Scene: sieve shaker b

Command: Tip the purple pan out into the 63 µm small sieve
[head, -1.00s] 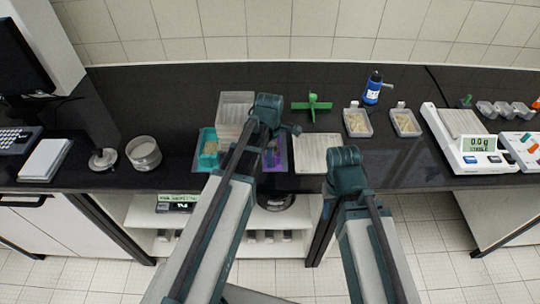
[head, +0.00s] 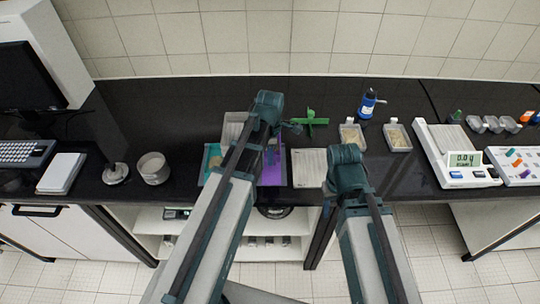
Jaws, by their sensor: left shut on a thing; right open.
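A purple pan (head: 272,174) shows as a purple patch left of the pale board, partly covered by my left arm. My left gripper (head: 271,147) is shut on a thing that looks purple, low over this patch. The arm hides most of the grip, and I cannot tell whether the pan is level or tilted. My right gripper (head: 346,160) is open, near the right edge of the pale board, its fingers mostly hidden by its own arm. A round pale pot (head: 153,168) stands at the left. I cannot make out which thing is the 63 µm small sieve.
The pale board (head: 309,165), green cross-shaped thing (head: 310,118), two sample trays (head: 352,136), blue bottle (head: 367,103) and balance (head: 455,158) lie to the right.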

